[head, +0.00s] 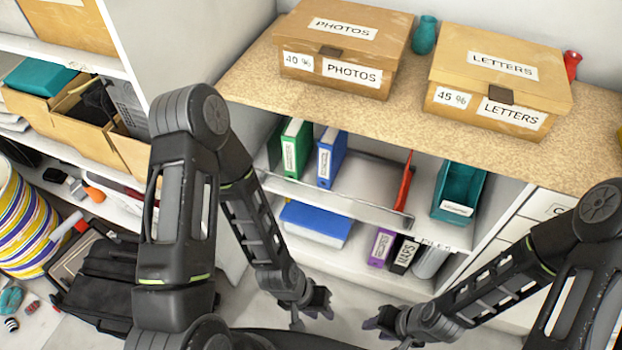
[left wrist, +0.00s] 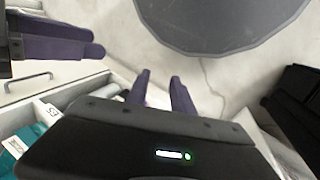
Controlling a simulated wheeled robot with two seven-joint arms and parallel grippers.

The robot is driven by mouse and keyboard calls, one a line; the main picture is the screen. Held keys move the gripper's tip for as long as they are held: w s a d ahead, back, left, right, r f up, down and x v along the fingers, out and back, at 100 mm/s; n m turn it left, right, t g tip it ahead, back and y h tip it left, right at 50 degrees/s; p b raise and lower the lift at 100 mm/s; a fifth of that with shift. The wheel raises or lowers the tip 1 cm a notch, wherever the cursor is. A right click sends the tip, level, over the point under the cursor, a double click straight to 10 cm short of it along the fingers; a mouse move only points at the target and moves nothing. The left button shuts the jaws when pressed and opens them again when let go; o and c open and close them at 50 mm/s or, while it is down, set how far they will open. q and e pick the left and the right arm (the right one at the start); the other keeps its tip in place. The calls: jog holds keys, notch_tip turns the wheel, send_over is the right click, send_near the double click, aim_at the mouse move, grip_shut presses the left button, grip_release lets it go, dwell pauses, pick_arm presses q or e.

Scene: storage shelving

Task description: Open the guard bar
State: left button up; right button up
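The guard bar (head: 330,202) is a thin grey metal rail along the front edge of the middle shelf, below the wooden top. It stands in front of the green binder (head: 296,149), the blue binder (head: 331,158) and a red upright piece (head: 404,181). My left gripper (head: 314,309) hangs lower and nearer than the bar, apart from it. Its two fingers (left wrist: 160,88) are spread and empty in the left wrist view. My right gripper (head: 386,331) is to its right, also apart from the bar and seemingly open and empty. Its fingers also show in the left wrist view (left wrist: 60,38).
Boxes labelled PHOTOS (head: 345,45) and LETTERS (head: 500,80) stand on the wooden top (head: 260,85). A teal bin (head: 459,190) sits right of the bar. A striped basket (head: 22,220) is at left.

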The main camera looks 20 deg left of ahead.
dwell(0.3)
pick_arm(q)
jog(key=w+a+r+n+t+h+b, duration=0.1)
jog(key=w+a+n+h+b, duration=0.15)
jog(key=w+n, duration=0.65)
jog(key=w+a+r+n+t+h+b, duration=0.1)
jog(key=w+n+h+b, duration=0.15)
jog(key=n, duration=1.15)
jog(key=w+a+n+t+h+b, duration=0.25)
jog(key=w+n, duration=0.35)
jog(key=n, duration=0.6)
jog(key=w+a+r+n+t, duration=0.5)
jog(key=w+a+r+n, duration=0.1)
jog(key=w+a+n, duration=0.1)
jog(key=shift+w+a+r+n+h, duration=0.35)
jog(key=shift+w+n, duration=0.3)
jog(key=shift+n, duration=0.35)
jog(key=shift+d+f+t, duration=0.1)
jog(key=shift+d+t, duration=0.05)
jog(key=shift+t, duration=0.1)
